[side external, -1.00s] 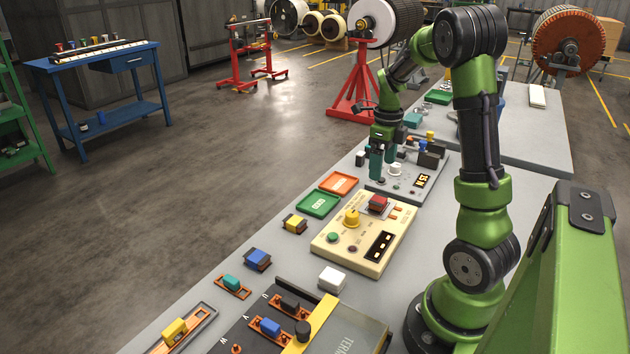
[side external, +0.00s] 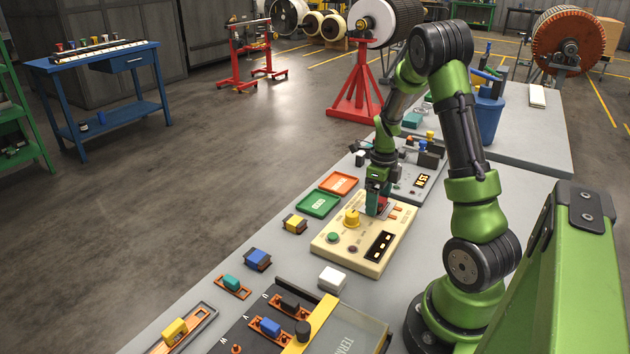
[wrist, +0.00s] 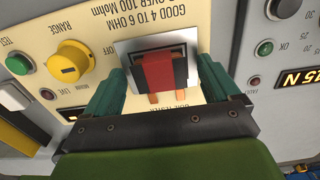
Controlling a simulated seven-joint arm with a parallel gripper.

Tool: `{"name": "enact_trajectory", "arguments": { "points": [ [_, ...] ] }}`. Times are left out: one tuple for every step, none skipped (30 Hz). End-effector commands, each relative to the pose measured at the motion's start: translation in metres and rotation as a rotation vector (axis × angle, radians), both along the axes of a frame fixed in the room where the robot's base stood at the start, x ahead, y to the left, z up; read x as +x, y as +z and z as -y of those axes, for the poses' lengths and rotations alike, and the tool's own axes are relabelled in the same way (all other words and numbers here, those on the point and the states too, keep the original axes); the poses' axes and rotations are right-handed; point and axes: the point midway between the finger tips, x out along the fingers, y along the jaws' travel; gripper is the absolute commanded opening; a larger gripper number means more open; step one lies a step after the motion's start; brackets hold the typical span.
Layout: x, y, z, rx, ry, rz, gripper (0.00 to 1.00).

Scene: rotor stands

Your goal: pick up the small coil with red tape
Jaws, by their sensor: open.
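The small coil with red tape (wrist: 158,72) lies on the beige tester (side external: 335,243). In the wrist view it shows a dark block with a wide red band, between my two teal fingers. My gripper (wrist: 160,84) is open, with a finger to the left and right of the coil and a visible gap on each side. In the side view my gripper (side external: 377,204) points down over the tester's far part and partly hides the coil, of which a bit of red shows.
The tester's yellow range knob (side external: 352,218) stands close left of my gripper. A green tray (side external: 317,204) and an orange tray (side external: 338,184) lie left of the tester. Coils with yellow (side external: 295,222), blue (side external: 257,258) and teal (side external: 231,283) tape lie nearer the camera. A grey meter (side external: 410,182) is behind.

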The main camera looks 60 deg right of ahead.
Motion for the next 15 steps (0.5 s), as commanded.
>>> {"name": "enact_trajectory", "arguments": {
  "points": [
    [0.0001, 0.0002, 0.0000, 0.000, 0.000, 0.000, 0.89],
    [0.0001, 0.0003, 0.0000, 0.000, 0.000, 0.000, 0.86],
    [0.0001, 0.0003, 0.0000, 0.000, 0.000, 0.000, 0.80],
    [0.0001, 0.0004, 0.0000, 0.000, 0.000, 0.000, 0.76],
    [0.0001, 0.0004, 0.0000, 0.000, 0.000, 0.000, 0.71],
    [0.0002, 0.0005, 0.0000, 0.000, 0.001, 0.000, 0.65],
    [0.0002, 0.0005, 0.0000, 0.000, 0.001, 0.000, 0.60],
    [0.0002, 0.0005, 0.0000, 0.000, 0.001, 0.000, 0.56],
    [0.0002, 0.0006, 0.0000, 0.000, 0.001, 0.000, 0.50],
    [0.0002, 0.0006, 0.0000, 0.000, 0.001, 0.000, 0.45],
    [0.0002, 0.0006, 0.0000, 0.000, 0.001, 0.000, 0.40],
    [0.0002, 0.0006, 0.0000, 0.000, 0.001, 0.000, 0.34],
    [0.0002, 0.0006, 0.0000, 0.000, 0.001, 0.000, 0.30],
    [0.0002, 0.0006, 0.0001, 0.000, 0.001, 0.000, 0.25],
    [0.0004, 0.0009, 0.0002, -0.001, 0.001, 0.001, 0.23]
  ]
}}
